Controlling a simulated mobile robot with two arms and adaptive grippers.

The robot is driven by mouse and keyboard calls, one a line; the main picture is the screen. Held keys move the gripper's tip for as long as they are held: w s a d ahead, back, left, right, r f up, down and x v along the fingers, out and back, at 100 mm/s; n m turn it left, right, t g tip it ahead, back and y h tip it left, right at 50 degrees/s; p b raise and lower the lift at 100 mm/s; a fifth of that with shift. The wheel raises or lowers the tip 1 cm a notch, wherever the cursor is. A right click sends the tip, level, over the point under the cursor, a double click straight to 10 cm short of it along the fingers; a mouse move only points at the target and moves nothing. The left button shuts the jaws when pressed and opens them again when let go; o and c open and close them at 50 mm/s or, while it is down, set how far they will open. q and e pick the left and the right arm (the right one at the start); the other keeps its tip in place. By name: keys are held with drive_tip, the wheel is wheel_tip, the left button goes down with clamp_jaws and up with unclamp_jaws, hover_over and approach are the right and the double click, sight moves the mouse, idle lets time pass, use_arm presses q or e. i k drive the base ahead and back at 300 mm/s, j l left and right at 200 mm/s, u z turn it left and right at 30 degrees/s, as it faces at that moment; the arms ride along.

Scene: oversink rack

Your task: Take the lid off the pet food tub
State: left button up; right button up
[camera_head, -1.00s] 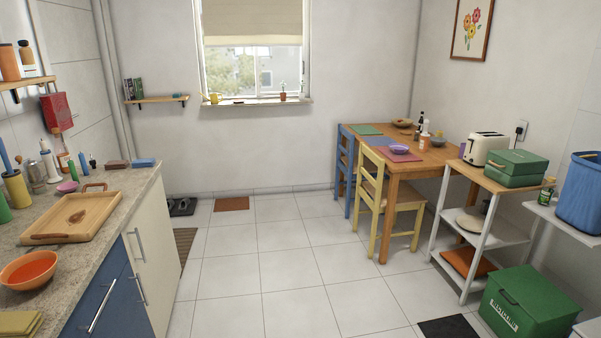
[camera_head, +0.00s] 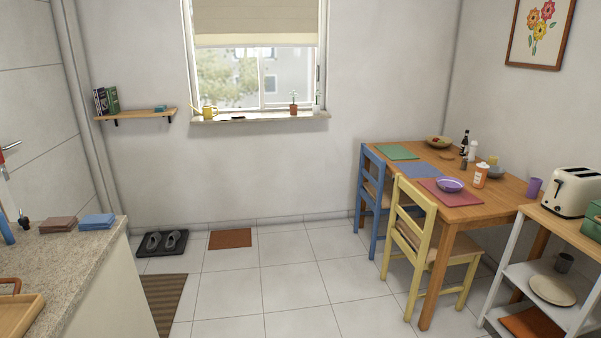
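I cannot make out a pet food tub in the current head view. A green box (camera_head: 592,222) is cut off by the right edge, on top of the white shelf unit, and I cannot tell its contents. Neither of my grippers shows in the view.
A wooden table (camera_head: 474,211) stands at right with a yellow chair (camera_head: 417,199) and a blue chair (camera_head: 370,160). The white shelf unit (camera_head: 488,308) with a toaster (camera_head: 572,190) is nearer. A counter (camera_head: 75,260) lies at left. The tiled floor (camera_head: 290,282) between is clear.

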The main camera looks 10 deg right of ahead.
sight(480, 175)
drive_tip(key=i+z, duration=0.15)
drive_tip(key=i, duration=0.35)
drive_tip(key=i+j+z, duration=0.15)
drive_tip(key=i, duration=0.4)
drive_tip(key=i+j+z, duration=0.15)
drive_tip(key=i, duration=0.35)
drive_tip(key=i+j+z, duration=0.15)
drive_tip(key=i, duration=0.35)
drive_tip(key=i+j+z, duration=0.15)
drive_tip(key=i+z, duration=0.15)
drive_tip(key=z, duration=0.2)
drive_tip(key=i+j+z, duration=0.25)
drive_tip(key=z, duration=0.2)
drive_tip(key=i+j+z, duration=0.2)
drive_tip(key=j+z, duration=0.3)
drive_tip(key=i+j+z, duration=0.15)
drive_tip(key=j+z, duration=0.8)
drive_tip(key=i+l, duration=0.1)
